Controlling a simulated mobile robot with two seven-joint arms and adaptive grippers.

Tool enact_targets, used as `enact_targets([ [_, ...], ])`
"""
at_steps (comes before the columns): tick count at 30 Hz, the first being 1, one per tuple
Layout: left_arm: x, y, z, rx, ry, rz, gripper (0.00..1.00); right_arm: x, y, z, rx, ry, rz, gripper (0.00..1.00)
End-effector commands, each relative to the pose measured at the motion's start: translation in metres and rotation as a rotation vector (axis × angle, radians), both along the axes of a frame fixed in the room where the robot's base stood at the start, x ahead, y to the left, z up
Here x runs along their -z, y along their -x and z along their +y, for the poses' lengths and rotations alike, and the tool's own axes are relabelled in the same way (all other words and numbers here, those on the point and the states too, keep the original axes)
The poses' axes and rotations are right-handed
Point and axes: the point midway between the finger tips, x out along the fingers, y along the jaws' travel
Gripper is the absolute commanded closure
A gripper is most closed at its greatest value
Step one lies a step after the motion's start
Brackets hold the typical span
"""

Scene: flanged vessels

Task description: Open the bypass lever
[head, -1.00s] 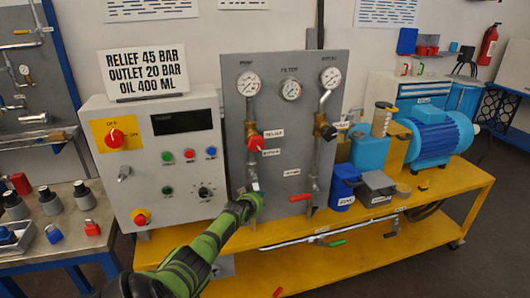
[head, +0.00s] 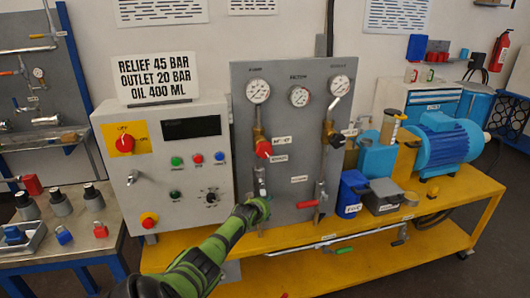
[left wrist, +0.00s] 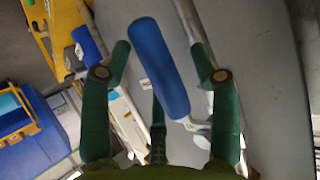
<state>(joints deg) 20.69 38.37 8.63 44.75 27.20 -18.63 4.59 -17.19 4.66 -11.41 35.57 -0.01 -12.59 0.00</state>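A lever with a blue grip (left wrist: 158,68) shows in the left wrist view, between the two green fingers of my left gripper (left wrist: 163,78). The fingers are spread, with a visible gap on each side of the grip. In the head view my left gripper (head: 258,209) is at the lower left of the grey panel (head: 290,125), below a pale valve part (head: 261,182). It hides most of the lever there. I cannot read a label that names this lever as the bypass. My right gripper is not in view.
A red relief knob (head: 264,149) is above my left gripper, and a red-handled lever (head: 308,204) is to its right. A control box (head: 165,185) stands close on the left. A blue container (head: 350,193) stands right of the panel on the yellow bench (head: 440,205).

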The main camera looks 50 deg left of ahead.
Motion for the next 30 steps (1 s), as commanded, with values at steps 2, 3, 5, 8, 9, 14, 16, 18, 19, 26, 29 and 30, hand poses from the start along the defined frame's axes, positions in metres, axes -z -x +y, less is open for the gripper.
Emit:
enact_targets([
  [2,0.001,0.000,0.000,0.000,0.002,0.000,0.39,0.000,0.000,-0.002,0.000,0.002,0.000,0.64],
  [3,0.001,0.000,-0.001,0.000,0.002,0.000,0.39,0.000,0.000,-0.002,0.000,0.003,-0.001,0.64],
  [5,0.000,0.001,-0.002,0.001,0.003,-0.001,0.39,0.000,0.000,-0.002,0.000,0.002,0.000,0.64],
  [8,-0.001,0.004,-0.005,0.004,0.006,0.000,0.39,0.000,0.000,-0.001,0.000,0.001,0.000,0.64],
  [9,-0.002,0.005,-0.007,0.005,0.005,-0.001,0.39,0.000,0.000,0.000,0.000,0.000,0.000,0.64],
  [14,-0.009,0.016,-0.014,0.005,0.005,-0.001,0.39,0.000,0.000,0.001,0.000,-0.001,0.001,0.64],
  [16,-0.015,0.023,-0.016,0.001,0.002,-0.001,0.39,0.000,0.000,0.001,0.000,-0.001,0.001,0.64],
  [18,-0.019,0.029,-0.021,0.003,0.002,0.000,0.39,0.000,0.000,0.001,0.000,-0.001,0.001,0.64],
  [19,-0.021,0.031,-0.023,0.003,0.003,-0.001,0.39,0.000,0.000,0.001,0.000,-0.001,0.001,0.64],
  [26,-0.038,0.055,-0.038,0.002,0.001,0.000,0.39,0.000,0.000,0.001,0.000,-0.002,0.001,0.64],
  [29,-0.046,0.065,-0.044,0.001,0.000,0.000,0.39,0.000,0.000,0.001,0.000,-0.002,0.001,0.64],
  [30,-0.048,0.069,-0.047,0.001,0.000,0.001,0.39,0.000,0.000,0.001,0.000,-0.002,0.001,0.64],
])
